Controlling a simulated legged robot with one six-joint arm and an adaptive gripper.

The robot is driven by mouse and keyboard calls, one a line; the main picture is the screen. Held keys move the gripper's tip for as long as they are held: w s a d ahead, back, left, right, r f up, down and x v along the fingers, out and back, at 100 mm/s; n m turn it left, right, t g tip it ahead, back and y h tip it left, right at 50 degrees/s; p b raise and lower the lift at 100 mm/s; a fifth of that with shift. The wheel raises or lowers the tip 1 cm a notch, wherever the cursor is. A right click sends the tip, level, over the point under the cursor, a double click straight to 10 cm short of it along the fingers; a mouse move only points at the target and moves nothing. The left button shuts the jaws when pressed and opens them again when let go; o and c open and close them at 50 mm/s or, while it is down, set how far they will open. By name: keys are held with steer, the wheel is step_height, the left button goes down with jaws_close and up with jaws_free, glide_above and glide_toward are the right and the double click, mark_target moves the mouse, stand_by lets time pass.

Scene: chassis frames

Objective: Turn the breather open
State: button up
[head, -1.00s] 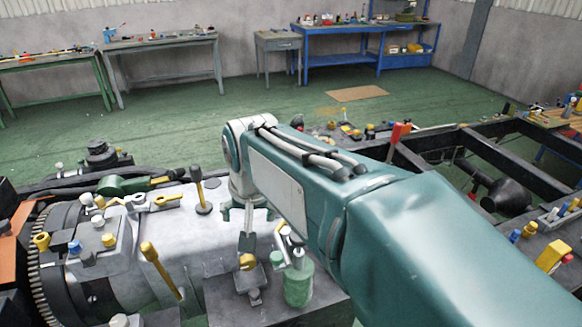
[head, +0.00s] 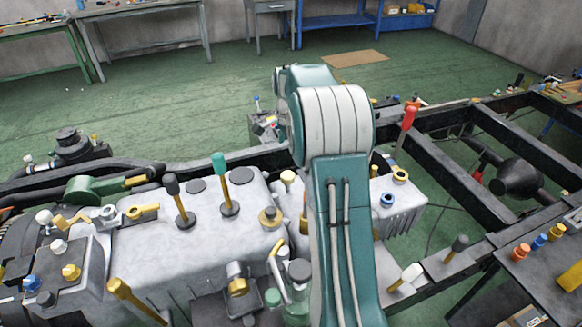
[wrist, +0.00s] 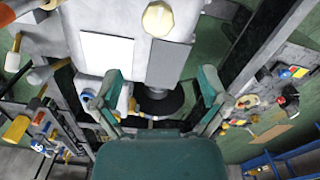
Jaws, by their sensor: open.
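My gripper (wrist: 160,76) shows in the wrist view as two teal fingers spread wide apart, with nothing held between them. In the head view my arm stands upright in the middle and hides the gripper. A round cream knob (wrist: 158,18) sits on the grey casing beyond the fingertips in the wrist view. I cannot tell for sure which of these fittings is the breather.
Levers with a black knob (head: 171,184) and a green knob (head: 218,165) rise from the casing. A red-handled lever (head: 408,118) stands right of my arm by the black chassis frame (head: 470,195).

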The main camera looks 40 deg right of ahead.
mark_target(288, 174)
steer(key=shift+a+f, duration=0.2)
steer(key=shift+a, duration=0.1)
steer(key=f, duration=0.2)
steer(key=a+f, duration=0.1)
steer(key=f, duration=0.1)
steer(key=shift+s, duration=0.15)
steer(key=f, duration=0.1)
steer(key=d+f, duration=0.1)
steer(key=f, duration=0.3)
steer(key=shift+d+f, duration=0.2)
steer(key=shift+d, duration=0.1)
steer(key=shift+a+f, duration=0.1)
steer(key=shift+f, duration=0.25)
steer(key=shift+a, duration=0.45)
steer(key=shift+d, duration=0.25)
steer(key=c, duration=1.1)
